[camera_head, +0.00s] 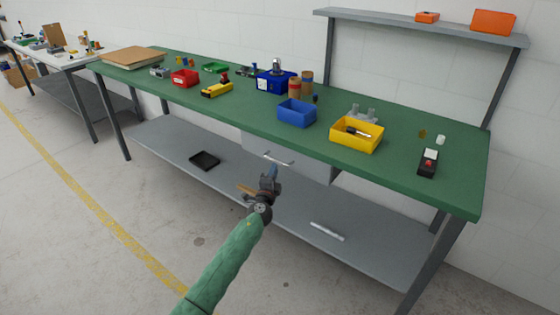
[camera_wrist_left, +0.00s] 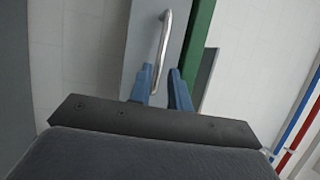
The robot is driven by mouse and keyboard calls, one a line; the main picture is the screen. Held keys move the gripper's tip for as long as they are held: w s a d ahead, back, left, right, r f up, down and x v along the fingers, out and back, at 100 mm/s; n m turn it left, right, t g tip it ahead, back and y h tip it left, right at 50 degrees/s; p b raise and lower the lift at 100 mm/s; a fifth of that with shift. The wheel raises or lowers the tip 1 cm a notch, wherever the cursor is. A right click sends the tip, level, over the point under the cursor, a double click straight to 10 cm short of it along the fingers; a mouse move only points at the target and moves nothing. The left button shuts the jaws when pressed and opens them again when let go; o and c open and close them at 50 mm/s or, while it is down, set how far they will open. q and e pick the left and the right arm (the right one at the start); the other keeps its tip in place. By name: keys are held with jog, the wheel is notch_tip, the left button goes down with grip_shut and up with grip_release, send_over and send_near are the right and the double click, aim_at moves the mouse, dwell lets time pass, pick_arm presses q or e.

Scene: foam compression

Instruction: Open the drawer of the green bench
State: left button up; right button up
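The green bench (camera_head: 260,118) runs across the head view. Its grey drawer (camera_head: 312,163) hangs under the top, with a silver bar handle (camera_head: 278,160) on its front; the drawer looks shut. My left gripper (camera_head: 270,172) is just in front of and below the handle in the head view. My right gripper is in neither view.
A blue bin (camera_head: 297,113) and a yellow bin (camera_head: 357,135) stand on the bench top near the front edge. The grey lower shelf (camera_head: 380,236) holds a black tray (camera_head: 205,160) and a silver bar (camera_head: 327,231). The floor in front is clear.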

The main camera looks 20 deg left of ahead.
aim_at(277, 161)
pick_arm(q)
jog(key=shift+w+a+r, duration=0.1)
jog(key=shift+w+r, duration=0.15)
jog(key=shift+w, duration=1.25)
jog(key=shift+w+a+r, duration=0.1)
jog(key=shift+w+r, duration=0.1)
jog(key=shift+w, duration=1.3)
grip_shut()
